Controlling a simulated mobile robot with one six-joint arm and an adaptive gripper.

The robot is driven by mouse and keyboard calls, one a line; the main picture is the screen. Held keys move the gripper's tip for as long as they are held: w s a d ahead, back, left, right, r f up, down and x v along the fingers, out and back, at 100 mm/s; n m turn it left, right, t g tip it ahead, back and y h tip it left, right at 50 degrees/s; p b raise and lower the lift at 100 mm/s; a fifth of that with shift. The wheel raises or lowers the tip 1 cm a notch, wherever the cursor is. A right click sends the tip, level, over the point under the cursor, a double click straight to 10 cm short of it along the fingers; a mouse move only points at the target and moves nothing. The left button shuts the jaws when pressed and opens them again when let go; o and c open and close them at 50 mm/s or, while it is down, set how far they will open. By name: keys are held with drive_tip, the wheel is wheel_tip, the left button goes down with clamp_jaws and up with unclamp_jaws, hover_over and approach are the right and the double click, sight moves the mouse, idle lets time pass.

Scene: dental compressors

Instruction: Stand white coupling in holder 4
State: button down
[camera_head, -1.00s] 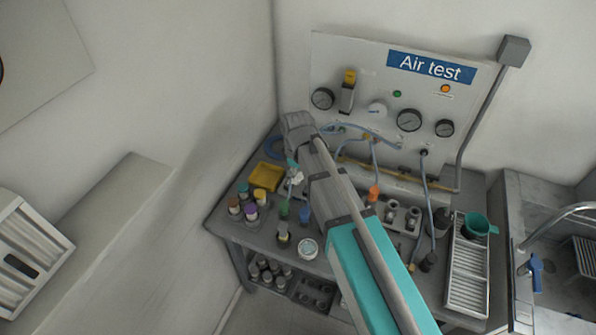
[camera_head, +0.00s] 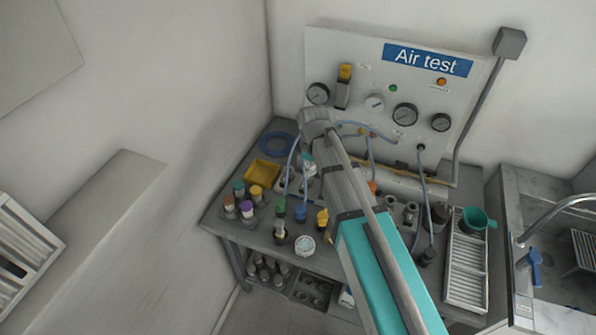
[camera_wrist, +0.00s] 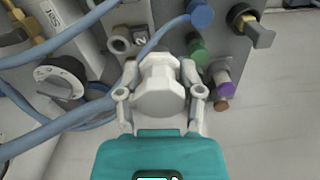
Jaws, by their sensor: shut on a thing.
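The white coupling (camera_wrist: 158,100) fills the middle of the wrist view, a faceted body with its wide end toward the camera. My gripper (camera_wrist: 160,76) is shut on it, one finger on each side. In the head view my gripper (camera_head: 308,166) hangs over the left part of the bench, behind the capped bottles and in front of the test panel. A holder with the number 2 (camera_wrist: 122,42) shows just beyond the coupling in the wrist view. I cannot make out a number 4 in either view.
Blue hoses (camera_wrist: 60,118) cross the left of the wrist view, close to the coupling. Blue, green and purple (camera_wrist: 229,90) capped items stand at right. In the head view a yellow tray (camera_head: 262,172) and several bottles (camera_head: 247,212) are left of my gripper.

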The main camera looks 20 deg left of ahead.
drive_tip(key=w+d+f+m+b, duration=0.2)
drive_tip(key=w+d, duration=0.5)
drive_tip(key=d, duration=0.5)
drive_tip(key=shift+f+m+b, duration=0.4)
drive_tip(key=shift+f+b, duration=0.2)
drive_tip(key=shift+f, duration=0.3)
drive_tip(key=shift+w+f, duration=0.1)
drive_tip(key=shift+f+b, duration=2.6)
drive_tip(key=shift+b, duration=0.15)
drive_tip(key=shift+f+b, duration=1.3)
drive_tip(key=shift+c, duration=0.8)
unclamp_jaws()
drive_tip(key=shift+r, duration=0.2)
wheel_tip(320, 180, up, 8)
drive_tip(key=p, duration=0.8)
drive_tip(key=s+a+r+n+p, duration=0.2)
drive_tip(key=s+a, duration=0.3)
drive_tip(key=a, duration=0.3)
drive_tip(key=s+a+r+n+p, duration=0.2)
drive_tip(key=s+a+r+p, duration=0.1)
drive_tip(key=s+a, duration=0.3)
drive_tip(key=shift+a, duration=1.2)
